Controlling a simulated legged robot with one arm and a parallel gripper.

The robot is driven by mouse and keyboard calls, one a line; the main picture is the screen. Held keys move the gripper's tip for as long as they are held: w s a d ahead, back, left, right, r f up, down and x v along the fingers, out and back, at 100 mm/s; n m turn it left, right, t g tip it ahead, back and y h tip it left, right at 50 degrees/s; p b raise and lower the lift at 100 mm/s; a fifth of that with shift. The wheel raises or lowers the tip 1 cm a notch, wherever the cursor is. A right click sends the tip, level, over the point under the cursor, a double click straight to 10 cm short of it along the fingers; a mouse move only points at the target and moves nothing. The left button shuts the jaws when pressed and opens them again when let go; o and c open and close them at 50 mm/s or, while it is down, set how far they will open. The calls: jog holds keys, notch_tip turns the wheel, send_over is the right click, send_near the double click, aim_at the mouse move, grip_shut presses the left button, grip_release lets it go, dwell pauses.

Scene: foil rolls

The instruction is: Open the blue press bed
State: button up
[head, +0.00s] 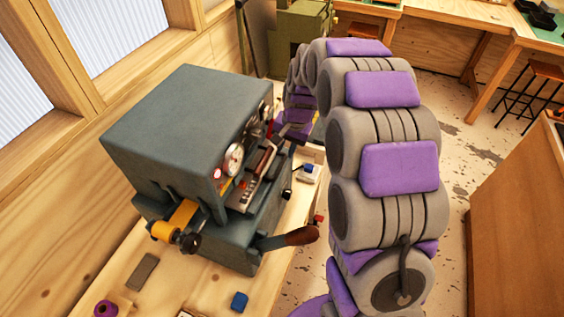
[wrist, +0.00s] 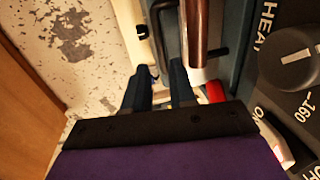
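The press (head: 180,120) is a blue-grey boxy machine on the wooden bench, with gauges and controls on its front. A lever with a brown grip (head: 295,237) sticks out low at its near corner. My gripper (wrist: 161,72) shows two dark blue fingers with a gap between them in the wrist view. A thin black bent bar (wrist: 155,22) runs down towards that gap; I cannot tell whether the fingers touch it. A brown rod (wrist: 197,25) stands just right of the fingers. In the head view my arm reaches to the press's far front side, and the fingertips are hard to make out.
A black knob (wrist: 297,55) on a dark panel marked HEAT is close on the right in the wrist view. A blue block (head: 239,301), a purple roll (head: 106,308) and a grey slab (head: 142,272) lie on the near bench. Floor (head: 470,160) is open to the right.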

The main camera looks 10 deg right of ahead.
aim_at(281, 166)
jog(key=f, duration=0.4)
jog(key=a+f, duration=0.1)
jog(key=f, duration=0.2)
jog(key=shift+w+a, duration=0.1)
jog(key=shift+w, duration=0.3)
grip_shut()
